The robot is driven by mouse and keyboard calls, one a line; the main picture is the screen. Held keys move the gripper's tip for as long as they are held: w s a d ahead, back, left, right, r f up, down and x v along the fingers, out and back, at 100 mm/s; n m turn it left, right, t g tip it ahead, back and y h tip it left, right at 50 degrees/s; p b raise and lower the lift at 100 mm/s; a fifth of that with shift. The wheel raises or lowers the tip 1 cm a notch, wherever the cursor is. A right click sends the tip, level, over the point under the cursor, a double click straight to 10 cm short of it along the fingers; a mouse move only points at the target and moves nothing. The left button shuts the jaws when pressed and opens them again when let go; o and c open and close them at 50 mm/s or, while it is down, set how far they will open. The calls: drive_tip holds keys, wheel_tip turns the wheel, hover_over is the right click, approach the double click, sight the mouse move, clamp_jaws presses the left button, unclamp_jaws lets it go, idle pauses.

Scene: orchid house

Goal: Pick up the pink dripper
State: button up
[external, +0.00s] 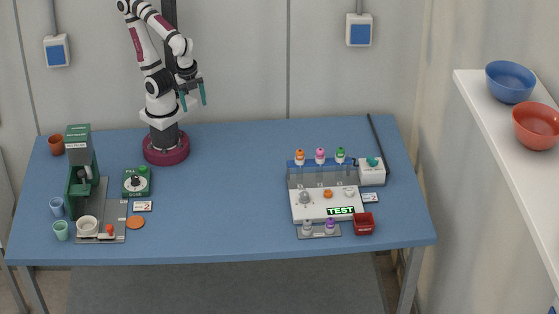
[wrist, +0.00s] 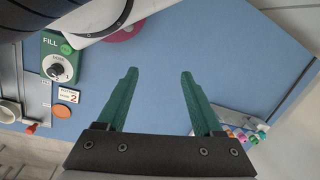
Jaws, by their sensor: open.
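The pink dripper (external: 320,155) stands upright in the rack at the back of the grey and white test station, between an orange dripper (external: 299,156) and a green dripper (external: 340,154). In the wrist view small coloured drippers (wrist: 240,135) show at the lower right, too small to tell apart surely. My gripper (external: 193,101) is raised above the left half of the table, far to the left of the pink dripper. Its two green fingers (wrist: 158,75) are apart with nothing between them.
The test station (external: 310,208) has purple and grey drippers (external: 330,226) at its front and a red bin (external: 364,224) beside it. A white box (external: 371,172) with a dark rod stands right. A green fill unit (external: 137,182) and green machine (external: 79,160) stand left. The table's middle is clear.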

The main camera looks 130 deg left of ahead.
drive_tip(key=w+d+g+h, duration=0.1)
drive_tip(key=w+d+h, duration=0.1)
drive_tip(key=w+h, duration=0.3)
drive_tip(key=m+t+h, duration=0.2)
drive_tip(key=t+h, duration=0.3)
drive_tip(key=t, duration=0.7)
approach(320, 150)
drive_tip(key=x, duration=0.9)
drive_tip(key=shift+w+d+f, duration=0.1)
drive_tip(key=shift+w+f, duration=0.1)
drive_tip(key=shift+f, duration=0.25)
drive_tip(key=shift+w+d+f, duration=0.1)
drive_tip(key=shift+w+d, duration=0.05)
drive_tip(key=shift+w, duration=0.05)
clamp_jaws()
